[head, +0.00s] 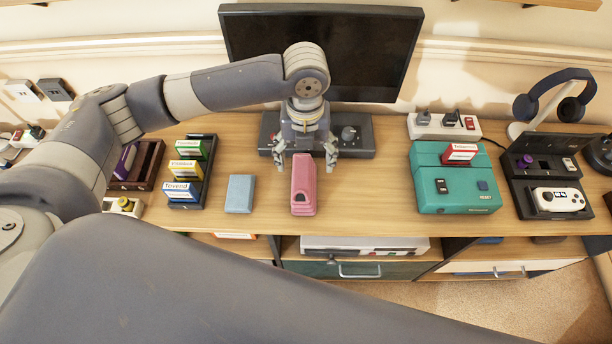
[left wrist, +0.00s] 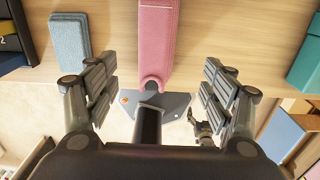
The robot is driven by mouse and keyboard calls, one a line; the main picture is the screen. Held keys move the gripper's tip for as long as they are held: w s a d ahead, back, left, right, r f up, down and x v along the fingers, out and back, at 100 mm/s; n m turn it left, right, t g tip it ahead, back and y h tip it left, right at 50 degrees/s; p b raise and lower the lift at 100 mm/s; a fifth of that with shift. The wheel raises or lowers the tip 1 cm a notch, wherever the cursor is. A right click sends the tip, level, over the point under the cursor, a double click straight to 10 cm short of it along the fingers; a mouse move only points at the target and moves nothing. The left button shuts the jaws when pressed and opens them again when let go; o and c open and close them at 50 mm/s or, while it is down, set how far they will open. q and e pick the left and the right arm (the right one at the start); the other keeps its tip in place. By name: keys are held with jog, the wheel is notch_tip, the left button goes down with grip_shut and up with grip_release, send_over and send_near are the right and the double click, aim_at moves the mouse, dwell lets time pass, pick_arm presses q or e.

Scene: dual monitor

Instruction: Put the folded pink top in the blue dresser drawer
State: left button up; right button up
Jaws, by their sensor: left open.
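A pink, long, block-like thing (head: 303,187) lies on the wooden desk in front of the monitor; I cannot make out a folded top. It also shows at the top centre of the left wrist view (left wrist: 157,35). My left gripper (head: 305,163) is open and empty above its far end, with a finger to either side. Whether the fingers touch it, I cannot tell. A teal-blue drawer front with a metal handle (head: 360,271) sits below the desk top and looks shut. My right gripper is not in view.
A light blue block (head: 240,193) lies left of the pink thing. Box racks (head: 190,170) stand further left. A teal box (head: 453,178), headphones (head: 553,95) and a controller stand (head: 545,180) are at right. The monitor (head: 370,45) and grey console (head: 356,135) stand behind.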

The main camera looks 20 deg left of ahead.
aim_at(304, 175)
pick_arm(q)
notch_tip(304, 175, down, 4)
jog(key=shift+r, duration=0.15)
jog(key=f, duration=0.2)
jog(key=f+p, duration=0.1)
jog(key=f, duration=0.2)
jog(key=shift+w+a+f, duration=0.25)
jog(key=shift+w+f, duration=0.05)
jog(key=shift+c, duration=0.2)
jog(key=c, duration=1.2)
